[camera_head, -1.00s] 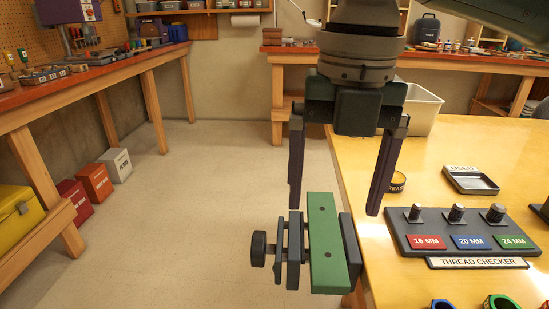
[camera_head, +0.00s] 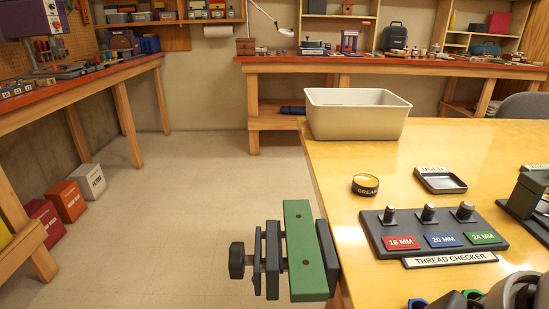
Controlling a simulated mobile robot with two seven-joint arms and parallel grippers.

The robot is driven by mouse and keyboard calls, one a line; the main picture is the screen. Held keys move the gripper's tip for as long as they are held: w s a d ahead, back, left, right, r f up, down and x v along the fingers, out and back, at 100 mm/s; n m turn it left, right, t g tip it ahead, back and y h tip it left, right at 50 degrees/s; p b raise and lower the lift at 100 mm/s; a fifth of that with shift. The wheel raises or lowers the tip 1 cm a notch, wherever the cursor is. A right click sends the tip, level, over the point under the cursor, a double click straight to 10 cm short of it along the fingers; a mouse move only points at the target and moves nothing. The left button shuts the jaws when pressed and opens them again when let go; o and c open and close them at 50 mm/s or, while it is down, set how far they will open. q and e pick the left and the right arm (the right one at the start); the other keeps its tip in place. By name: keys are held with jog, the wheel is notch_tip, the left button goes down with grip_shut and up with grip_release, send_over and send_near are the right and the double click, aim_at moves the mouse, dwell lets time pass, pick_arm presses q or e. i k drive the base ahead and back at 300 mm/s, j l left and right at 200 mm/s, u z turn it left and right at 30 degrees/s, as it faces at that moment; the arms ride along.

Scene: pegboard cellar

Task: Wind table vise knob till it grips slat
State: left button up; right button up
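Another dark plate (camera_head: 327,255) lies against the table edge. No gripper is at the vise. A grey and black rounded part, perhaps of my arm, shows at the bottom right; no gripper fingers show.
On the yellow table (camera_head: 390,165) are a thread checker board (camera_head: 385,245), a grease tin (camera_head: 365,184), a used-parts tray (camera_head: 440,180) and a large beige bin (camera_head: 357,114). The floor (camera_head: 180,220) left of the vise is free. A workbench (camera_head: 95,80) runs along the left wall.

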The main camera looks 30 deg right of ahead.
aim_at(238, 260)
jog(key=i+j+z, duration=0.2)
jog(key=z, duration=0.25)
jog(key=i+j+z, duration=0.1)
jog(key=j+z, duration=0.2)
jog(key=z, duration=0.15)
jog(key=i+j+z, duration=0.1)
jog(key=j+z, duration=0.2)
jog(key=z, duration=0.15)
jog(key=j+z, duration=0.2)
jog(key=k, duration=0.3)
jog(key=i+j+z, duration=0.7)
jog(key=k+l, duration=0.05)
